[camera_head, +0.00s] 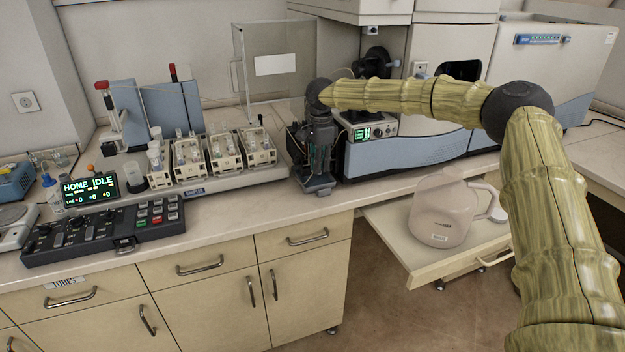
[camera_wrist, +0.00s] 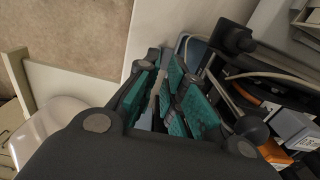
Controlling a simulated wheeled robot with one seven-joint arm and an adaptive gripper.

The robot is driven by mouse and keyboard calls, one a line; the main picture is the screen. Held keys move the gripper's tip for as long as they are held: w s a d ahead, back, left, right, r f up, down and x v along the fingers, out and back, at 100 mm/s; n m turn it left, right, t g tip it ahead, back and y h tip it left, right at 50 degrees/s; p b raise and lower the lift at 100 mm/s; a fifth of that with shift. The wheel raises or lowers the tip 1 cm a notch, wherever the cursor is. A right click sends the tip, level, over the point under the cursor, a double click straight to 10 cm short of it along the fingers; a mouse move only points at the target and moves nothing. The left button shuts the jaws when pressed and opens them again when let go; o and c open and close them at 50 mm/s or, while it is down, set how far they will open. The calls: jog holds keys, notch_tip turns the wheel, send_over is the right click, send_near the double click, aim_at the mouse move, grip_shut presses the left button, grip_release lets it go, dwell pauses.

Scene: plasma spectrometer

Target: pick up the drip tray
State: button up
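A small blue-grey tray-like piece (camera_head: 318,187), which looks like the drip tray, sits at the counter's front edge below my gripper (camera_head: 318,165). My gripper points down there, in front of the instrument. In the wrist view, the teal finger pads of my gripper (camera_wrist: 165,98) stand on either side of a thin grey-blue strip, perhaps the tray's wall. A blue-grey edge (camera_wrist: 196,48) shows just beyond the pads. Most of the tray is hidden by the fingers and gripper body, and I cannot tell whether the pads touch it.
The large instrument (camera_head: 410,150) and a small box with a green display (camera_head: 366,130) stand close behind and right of my gripper. Racks of vials (camera_head: 222,155) are to the left. A pulled-out shelf (camera_head: 400,245) at lower right bears a translucent jug (camera_head: 440,218).

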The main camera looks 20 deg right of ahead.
aim_at(321, 188)
jog(key=f, duration=0.4)
jog(key=shift+d+p, duration=0.2)
jog(key=shift+p, duration=0.15)
jog(key=shift+s+f+p, duration=0.1)
jog(key=shift+f+p, duration=1)
jog(key=shift+f, duration=1.8)
grip_shut()
jog(key=shift+r, duration=0.1)
